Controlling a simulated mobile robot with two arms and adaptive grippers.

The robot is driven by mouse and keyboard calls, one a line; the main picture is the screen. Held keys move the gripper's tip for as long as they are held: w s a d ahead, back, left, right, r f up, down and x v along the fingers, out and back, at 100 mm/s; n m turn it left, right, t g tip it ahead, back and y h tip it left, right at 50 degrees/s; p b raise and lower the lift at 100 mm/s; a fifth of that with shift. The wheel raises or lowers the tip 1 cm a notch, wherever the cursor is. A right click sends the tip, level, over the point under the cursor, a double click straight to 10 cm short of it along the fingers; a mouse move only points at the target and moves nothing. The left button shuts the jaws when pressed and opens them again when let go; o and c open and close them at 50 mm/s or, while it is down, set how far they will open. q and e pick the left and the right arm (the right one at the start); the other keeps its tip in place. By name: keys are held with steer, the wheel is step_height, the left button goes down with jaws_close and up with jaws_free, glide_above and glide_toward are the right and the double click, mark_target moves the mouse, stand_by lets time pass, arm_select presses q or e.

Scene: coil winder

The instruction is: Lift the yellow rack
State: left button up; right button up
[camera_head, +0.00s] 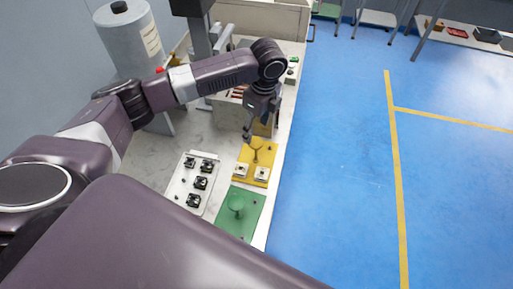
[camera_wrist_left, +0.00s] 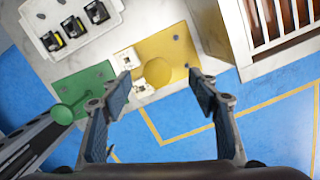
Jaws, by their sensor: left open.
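The yellow rack (camera_head: 246,173) is a flat plate lying on the table, with a round yellow knob (camera_head: 256,143) standing up from it and two white square pieces (camera_head: 261,173) at its near end. In the left wrist view the yellow rack (camera_wrist_left: 178,49) lies beyond my fingers, and its knob (camera_wrist_left: 158,72) shows between them. My left gripper (camera_head: 248,132) is above the rack by the knob, open and empty; it also shows open in the left wrist view (camera_wrist_left: 160,88). I cannot tell the gap between fingers and knob. My right gripper is not in view.
A green plate (camera_head: 246,217) with a green knob lies next to the yellow rack on the near side. A white tray (camera_head: 178,187) with several black parts lies to the left. A slotted wooden-and-white box (camera_wrist_left: 238,40) stands close beside the rack. Blue floor lies right of the table edge.

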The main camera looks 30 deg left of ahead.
mark_target(256, 142)
arm_select(q)
steer(key=shift+a+f, duration=0.1)
steer(key=shift+f, duration=0.3)
steer(key=f, duration=0.1)
steer(key=f+p, duration=0.1)
steer(key=s+f+p, duration=0.1)
steer(key=shift+d+f, duration=0.3)
steer(key=shift+w+a+f, duration=0.1)
steer(key=shift+f, duration=0.5)
steer(key=shift+w+a+f, duration=0.1)
steer(key=shift+f, duration=0.75)
steer(key=c, duration=0.4)
jaws_close()
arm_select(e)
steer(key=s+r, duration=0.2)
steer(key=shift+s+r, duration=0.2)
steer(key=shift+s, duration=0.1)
arm_select(q)
steer(key=shift+r, duration=0.1)
